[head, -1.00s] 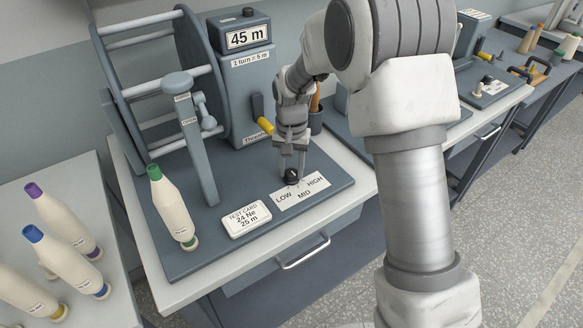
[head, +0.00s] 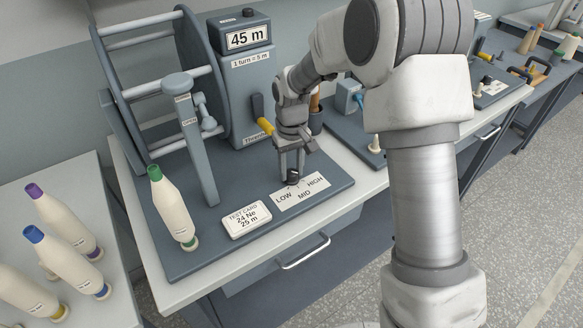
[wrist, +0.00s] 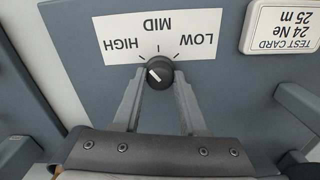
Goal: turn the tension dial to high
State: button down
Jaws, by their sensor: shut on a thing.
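The black tension dial (head: 293,177) stands on the winder's grey base beside a white label (head: 311,186) reading LOW, MID and HIGH. In the wrist view the dial (wrist: 159,72) shows a white mark on its left part, slanting up and left towards the HIGH side. The label (wrist: 190,22) appears upside down there, with HIGH at left and LOW at right. My gripper (head: 292,172) is over the dial with a finger on each side, shut on it. The fingers (wrist: 158,78) flank the dial closely in the wrist view.
A white test card (head: 246,219) lies left of the label. A yellow crank handle (head: 265,126) and a dark cup (head: 316,122) are close behind my gripper. A green-tipped bobbin (head: 172,207) stands at the base's left. The base in front of the label is clear.

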aim_at(292, 172)
jog(key=shift+n, duration=1.2)
jog(key=shift+c, duration=2.3)
grip_release()
notch_tip(292, 172, up, 18)
jog(key=p, duration=0.1)
jog(key=shift+f, duration=0.25)
